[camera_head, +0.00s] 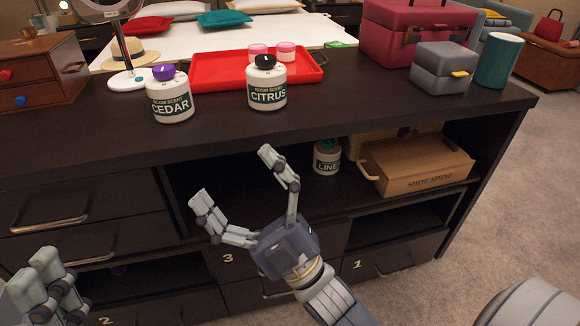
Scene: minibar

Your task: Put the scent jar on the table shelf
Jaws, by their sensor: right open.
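The cedar scent jar (171,102), white with a purple knob, stands on the dark table top at left. The citrus scent jar (266,92), white with a black knob, stands on the table top by the red tray's front edge. A third jar (326,160), its label partly readable as "LINE", stands inside the open shelf (230,172) under the table top. My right gripper (235,181) is open and empty in front of the shelf, below the citrus jar and apart from it. My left gripper (48,290) is partly cut off at the lower left; its opening is unclear.
A "SHOE SHINE" box (418,170) fills the shelf's right side. The red tray (215,72) holds two pink-lidded jars. A mirror stand (128,80), wooden drawer box (35,75), grey box (443,68) and teal cup (498,60) occupy the top. The shelf's left part looks clear.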

